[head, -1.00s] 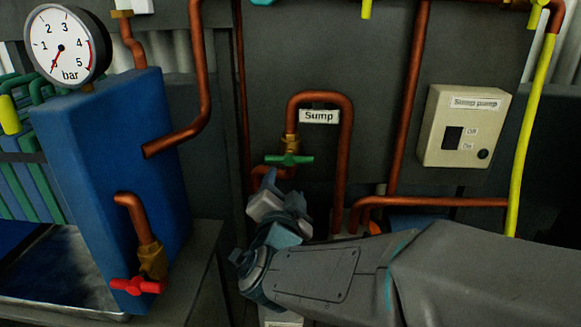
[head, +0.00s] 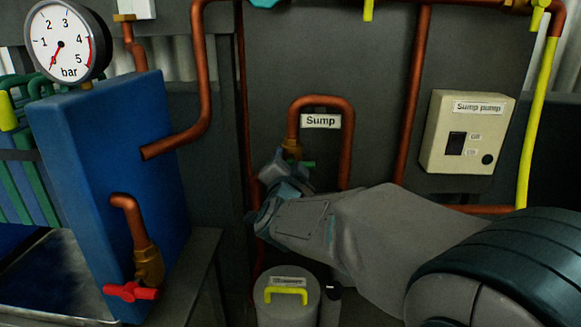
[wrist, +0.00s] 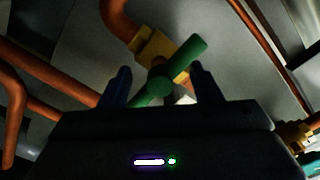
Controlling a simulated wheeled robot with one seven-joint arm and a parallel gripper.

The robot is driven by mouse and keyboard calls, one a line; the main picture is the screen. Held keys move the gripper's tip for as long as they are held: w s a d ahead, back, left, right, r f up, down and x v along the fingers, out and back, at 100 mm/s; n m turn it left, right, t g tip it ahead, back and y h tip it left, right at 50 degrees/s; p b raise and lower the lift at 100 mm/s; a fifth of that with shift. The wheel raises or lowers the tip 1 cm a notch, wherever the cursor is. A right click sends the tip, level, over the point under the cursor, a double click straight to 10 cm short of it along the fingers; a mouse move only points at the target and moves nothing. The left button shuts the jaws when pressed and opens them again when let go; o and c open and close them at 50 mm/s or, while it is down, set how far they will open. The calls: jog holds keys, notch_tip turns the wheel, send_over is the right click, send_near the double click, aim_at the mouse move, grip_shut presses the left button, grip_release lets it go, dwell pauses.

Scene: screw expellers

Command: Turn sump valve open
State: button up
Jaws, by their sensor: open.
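The sump valve has a green bar handle (wrist: 166,76) on a brass body (wrist: 155,46), below a bent copper pipe (head: 320,100) with a "Sump" label (head: 320,121). In the head view my gripper (head: 274,172) covers most of the handle; only its right end (head: 309,164) shows. In the wrist view my gripper (wrist: 160,82) is open, with one dark finger on each side of the handle's middle. The handle lies slanted, lower left to upper right, between and across the fingers. I cannot tell whether the fingers touch it.
A blue tank (head: 105,150) with a red valve handle (head: 131,291) and a pressure gauge (head: 62,42) stands at left. A sump pump box (head: 462,132) is on the wall at right. A grey canister (head: 287,308) with a yellow handle stands below my arm.

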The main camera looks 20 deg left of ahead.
grip_shut()
jog(key=shift+r, duration=0.1)
jog(key=shift+r+n+p, duration=0.1)
jog(key=shift+n+p, duration=0.4)
jog(key=shift+p, duration=0.4)
jog(key=n+p, duration=0.2)
jog(key=shift+r+p, duration=0.1)
jog(key=shift+p, duration=0.25)
jog(key=n+p, duration=0.5)
jog(key=n, duration=0.1)
jog(key=shift+n+p, duration=0.4)
jog(key=c, duration=1.3)
grip_release()
jog(key=n+p, duration=0.2)
jog(key=n, duration=0.1)
jog(key=shift+n+p, duration=0.3)
jog(key=shift+p, duration=0.1)
jog(key=o, duration=0.3)
jog(key=shift+f+n+p, duration=0.15)
jog(key=shift+n+p, duration=0.55)
jog(key=shift+n, duration=0.4)
jog(key=shift+f+n+p, duration=0.15)
jog(key=shift+n+p, duration=0.55)
jog(key=shift+n, duration=0.4)
jog(key=shift+o, duration=0.4)
